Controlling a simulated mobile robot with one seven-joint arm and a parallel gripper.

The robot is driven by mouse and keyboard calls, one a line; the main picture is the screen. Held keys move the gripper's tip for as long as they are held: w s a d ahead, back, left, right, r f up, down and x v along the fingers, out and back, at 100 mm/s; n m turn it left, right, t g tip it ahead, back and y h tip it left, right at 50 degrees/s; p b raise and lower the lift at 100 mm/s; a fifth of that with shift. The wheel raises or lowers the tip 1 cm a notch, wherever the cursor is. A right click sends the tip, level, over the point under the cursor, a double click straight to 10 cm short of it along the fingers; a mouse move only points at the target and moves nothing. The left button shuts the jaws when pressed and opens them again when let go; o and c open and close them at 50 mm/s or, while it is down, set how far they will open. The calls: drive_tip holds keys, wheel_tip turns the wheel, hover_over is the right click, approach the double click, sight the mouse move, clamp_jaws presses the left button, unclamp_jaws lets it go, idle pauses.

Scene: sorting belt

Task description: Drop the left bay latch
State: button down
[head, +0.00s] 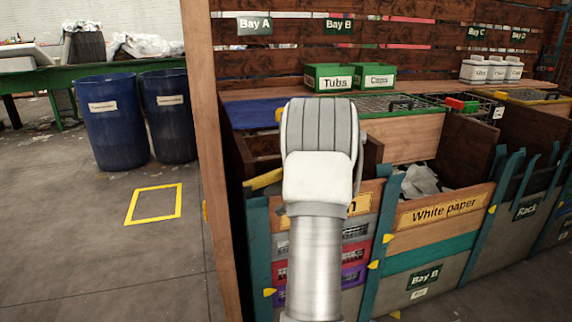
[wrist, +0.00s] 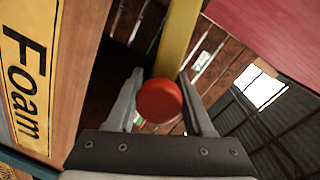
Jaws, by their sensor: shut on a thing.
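The left bay's latch shows in the wrist view as a yellow bar (wrist: 179,40) with a round red knob (wrist: 159,100) at its near end. My gripper (wrist: 160,85) has one finger on each side of the red knob and is shut on it. The yellow bar runs away from the knob beside the bay front, roughly level with its yellow Foam sign (wrist: 27,85). In the head view a short piece of yellow bar (head: 262,181) shows left of my arm, at the top of the left bay front. My arm hides the knob and my fingers there.
A wooden post (head: 215,150) stands close left of the bay. The White paper bay (head: 440,211) is at right, with crumpled paper inside. Green boxes (head: 328,77) sit on the shelf behind. Blue barrels (head: 118,122) stand at far left, with open floor in front.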

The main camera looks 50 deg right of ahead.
drive_tip(key=shift+s+d+f+m+y, duration=0.1)
drive_tip(key=shift+f+m+y, duration=0.1)
drive_tip(key=shift+f+m, duration=0.7)
drive_tip(key=shift+s+d+f+m+y, duration=0.15)
drive_tip(key=shift+f+m, duration=0.35)
drive_tip(key=shift+f, duration=0.65)
drive_tip(key=shift+w+a, duration=0.1)
drive_tip(key=shift+a, duration=0.05)
drive_tip(key=c, duration=0.6)
unclamp_jaws()
drive_tip(key=shift+f, duration=0.1)
drive_tip(key=shift+w, duration=0.1)
drive_tip(key=p+v, duration=0.3)
drive_tip(key=v, duration=1.4)
drive_tip(key=shift+s, duration=0.25)
